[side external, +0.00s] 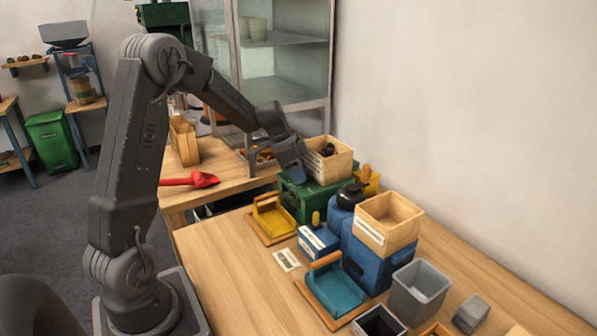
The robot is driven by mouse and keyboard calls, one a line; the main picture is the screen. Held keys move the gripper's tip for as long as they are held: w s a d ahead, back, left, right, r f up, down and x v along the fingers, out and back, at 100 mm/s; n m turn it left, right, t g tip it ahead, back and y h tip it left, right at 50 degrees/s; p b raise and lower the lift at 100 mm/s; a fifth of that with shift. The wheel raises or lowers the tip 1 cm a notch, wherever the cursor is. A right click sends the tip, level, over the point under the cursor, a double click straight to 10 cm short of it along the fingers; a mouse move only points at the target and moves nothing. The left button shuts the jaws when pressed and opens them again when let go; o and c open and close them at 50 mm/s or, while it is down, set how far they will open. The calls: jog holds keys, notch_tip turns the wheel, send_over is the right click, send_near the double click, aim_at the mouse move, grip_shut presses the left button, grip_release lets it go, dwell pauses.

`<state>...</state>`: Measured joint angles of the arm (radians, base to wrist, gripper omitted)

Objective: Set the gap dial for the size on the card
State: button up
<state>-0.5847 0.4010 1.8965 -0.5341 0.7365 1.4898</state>
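A small white card (287,260) lies flat on the table; its print is too small to read. A blue machine (372,262) carries a wooden hopper box (389,221) and, on its left, a round black knob (350,195) that may be the gap dial. Any scale or pointer on it is not legible. My gripper (297,176) points down over a green machine (318,196) behind the blue one, beside a second wooden box (330,158) holding dark chestnuts. It is apart from the black knob. Its fingertips are small and partly merge with the green machine, so their opening cannot be told.
A yellow tray (271,217) and a teal tray (335,289) sit on wooden bases. A blue-and-white box (317,241), a grey bin (418,291) and a grey block (471,314) stand nearby. A red scoop (203,180) lies left. The table's left front is clear.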

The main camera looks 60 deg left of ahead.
jog(key=n+y, duration=0.1)
jog(key=n, duration=0.4)
jog(key=shift+d+t+y, duration=0.15)
jog(key=shift+t+y, duration=0.25)
jog(key=n+y, duration=0.2)
jog(key=n, duration=0.3)
jog(key=w+v, duration=0.1)
jog(key=v, duration=1.3)
jog(key=s+d+m+h, duration=0.1)
jog(key=s+d+m, duration=0.2)
jog(key=s+d, duration=1.2)
jog(key=shift+d+r+t, duration=0.25)
jog(key=shift+d+t, duration=0.15)
jog(key=shift+d, duration=0.85)
jog(key=shift+s, duration=0.1)
